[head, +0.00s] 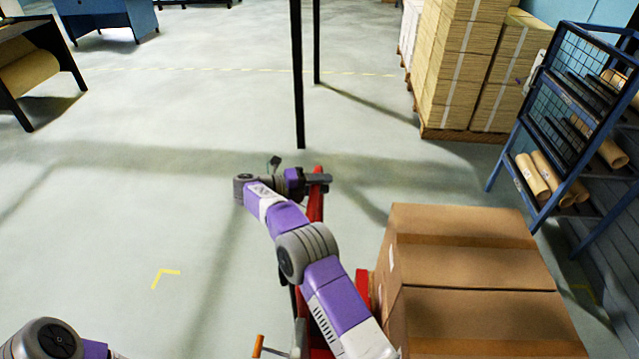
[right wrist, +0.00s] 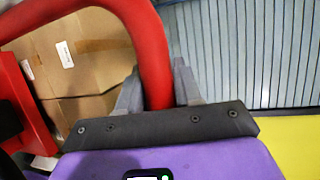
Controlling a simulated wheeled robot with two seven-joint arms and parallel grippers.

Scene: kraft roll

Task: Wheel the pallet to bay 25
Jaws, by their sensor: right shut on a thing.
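A red pallet truck (head: 316,209) stands in the lower middle of the head view. Brown cardboard boxes (head: 470,270) are stacked just right of it; the pallet under them is hidden. My right gripper (head: 318,181) is at the top of the truck's red handle. In the right wrist view my right gripper (right wrist: 160,90) has its grey fingers on either side of the curved red handle tube (right wrist: 152,40) and is shut on it. Only part of my left arm shows at the lower left; its gripper is out of view. No bay number is readable.
A yellow corner mark (head: 165,272) lies on the floor at left. A black post (head: 298,80) stands ahead of the handle. Stacked cardboard (head: 465,65) and a blue rack (head: 560,110) with paper rolls stand at right. Open floor (head: 150,200) lies to the left.

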